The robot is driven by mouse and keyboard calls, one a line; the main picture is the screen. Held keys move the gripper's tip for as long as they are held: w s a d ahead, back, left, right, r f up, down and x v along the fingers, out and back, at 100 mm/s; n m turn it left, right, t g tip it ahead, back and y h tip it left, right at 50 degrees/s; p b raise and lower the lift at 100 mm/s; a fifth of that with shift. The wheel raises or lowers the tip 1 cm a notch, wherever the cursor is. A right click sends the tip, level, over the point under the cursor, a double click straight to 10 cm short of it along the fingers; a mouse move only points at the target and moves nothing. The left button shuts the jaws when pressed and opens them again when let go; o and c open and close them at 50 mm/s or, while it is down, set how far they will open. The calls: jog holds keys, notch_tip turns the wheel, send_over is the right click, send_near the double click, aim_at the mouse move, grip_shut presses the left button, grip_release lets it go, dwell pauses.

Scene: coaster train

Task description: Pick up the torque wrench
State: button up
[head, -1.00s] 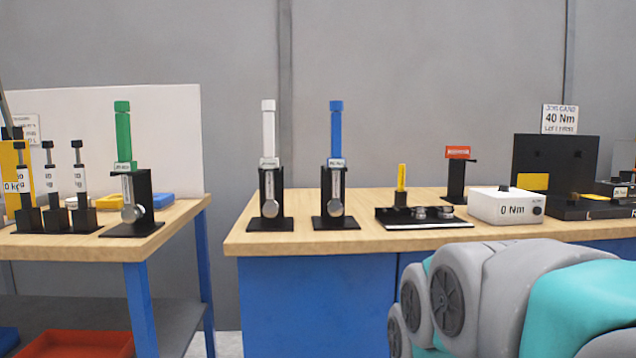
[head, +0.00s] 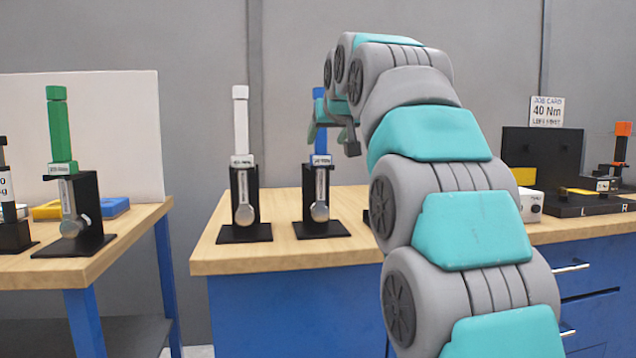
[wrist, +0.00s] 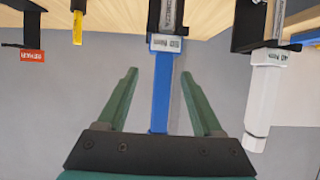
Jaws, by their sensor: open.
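Three torque wrenches stand upright, grip end up, in black stands. The blue-handled wrench (head: 321,141) and the white-handled wrench (head: 240,120) are on the middle bench. The green-handled wrench (head: 60,125) is on the left table. My gripper (head: 331,138) is open at the blue handle, partly covering it in the head view. In the wrist view, which is upside down, the blue handle (wrist: 160,95) lies between the two green fingers (wrist: 159,73) with gaps on both sides. How deep it sits between them is hard to judge.
The white handle (wrist: 265,95) stands close beside my gripper in the wrist view. A yellow-handled tool (wrist: 77,28) and a red-labelled stand (wrist: 32,55) are on the other side. My arm hides the bench's middle. A job card (head: 546,112) reads 40 Nm.

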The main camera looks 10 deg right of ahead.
aim_at(319, 144)
jog(key=shift+w+r, duration=0.55)
jog(key=shift+r, duration=0.1)
jog(key=shift+w+t, duration=0.3)
jog(key=x, duration=0.4)
jog(key=f+x, duration=0.1)
jog(key=x, duration=0.1)
jog(key=shift+s+a+p, duration=0.1)
jog(key=shift+a+p, duration=0.15)
jog(key=shift+p, duration=0.05)
jog(key=shift+w+f, duration=0.2)
jog(key=shift+w, duration=0.15)
grip_shut()
